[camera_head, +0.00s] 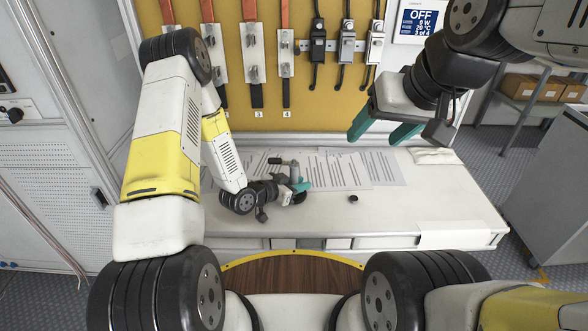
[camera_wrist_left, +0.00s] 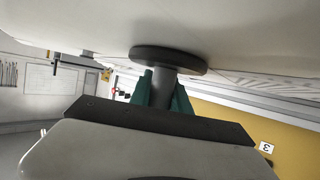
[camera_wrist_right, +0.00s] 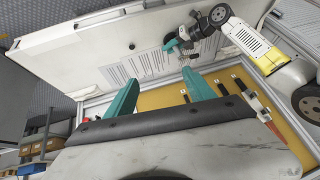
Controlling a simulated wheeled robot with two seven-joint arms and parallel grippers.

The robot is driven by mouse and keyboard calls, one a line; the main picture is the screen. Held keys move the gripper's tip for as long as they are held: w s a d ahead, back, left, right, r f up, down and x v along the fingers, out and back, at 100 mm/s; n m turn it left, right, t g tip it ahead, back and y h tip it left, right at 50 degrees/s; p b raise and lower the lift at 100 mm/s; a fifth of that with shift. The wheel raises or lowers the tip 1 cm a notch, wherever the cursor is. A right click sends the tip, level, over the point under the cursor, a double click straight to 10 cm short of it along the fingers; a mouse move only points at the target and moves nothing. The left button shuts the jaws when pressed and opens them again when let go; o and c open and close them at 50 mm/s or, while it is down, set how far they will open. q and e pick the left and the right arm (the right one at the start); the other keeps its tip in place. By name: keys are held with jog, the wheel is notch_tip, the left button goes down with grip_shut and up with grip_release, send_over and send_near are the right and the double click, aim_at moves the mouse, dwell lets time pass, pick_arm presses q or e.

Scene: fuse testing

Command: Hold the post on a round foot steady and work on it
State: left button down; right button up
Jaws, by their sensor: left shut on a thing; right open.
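The post on a round foot stands on the white worktop; its grey upper part (camera_head: 294,171) shows in the head view, with a dark handle-like piece at its top left. In the left wrist view its dark round foot (camera_wrist_left: 168,60) lies flat against the worktop and its grey stem (camera_wrist_left: 174,86) runs between the fingers. My left gripper (camera_head: 301,186) is shut on the post, low above the worktop; its teal fingers hide part of the stem. My right gripper (camera_head: 375,137) is open and empty, high above the worktop, right of the post. Its spread fingers also show in the right wrist view (camera_wrist_right: 163,82).
A small dark round piece (camera_head: 353,198) lies on the worktop (camera_head: 430,205) right of the post. Printed sheets (camera_head: 340,172) lie behind the post. Switches and fuse holders hang on the yellow board (camera_head: 330,105) at the back. The worktop's right side is mostly clear.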

dwell(0.3)
jog(key=shift+w, duration=0.2)
jog(key=c, duration=0.7)
jog(key=w+f, duration=0.1)
jog(key=w, duration=0.1)
jog(key=w+f+m+g, duration=0.1)
jog(key=w+f, duration=0.1)
jog(key=w, duration=0.1)
jog(key=w+f+g, duration=0.1)
jog(key=w, duration=0.2)
jog(key=shift+d+f+m, duration=0.2)
jog(key=shift+d+m, duration=0.2)
jog(key=shift+c, duration=0.3)
jog(key=shift+w+d+f+m+g+h, duration=0.55)
jog(key=shift+w+f, duration=1.5)
jog(key=shift+f, duration=3.05)
jog(key=shift+w+d+f+m+g+h, duration=0.2)
jog(key=shift+w+d+f+m+g, duration=1.2)
jog(key=shift+f, duration=3.65)
jog(key=shift+w+a+f+n+g+h, duration=0.15)
jog(key=shift+w+f+h, duration=0.2)
jog(key=shift+w+f, duration=3.55)
jog(key=shift+s+d+f, duration=0.1)
jog(key=shift+s+f, duration=1.1)
jog(key=shift+s, duration=0.05)
grip_shut()
jog(key=shift+r, duration=2.5)
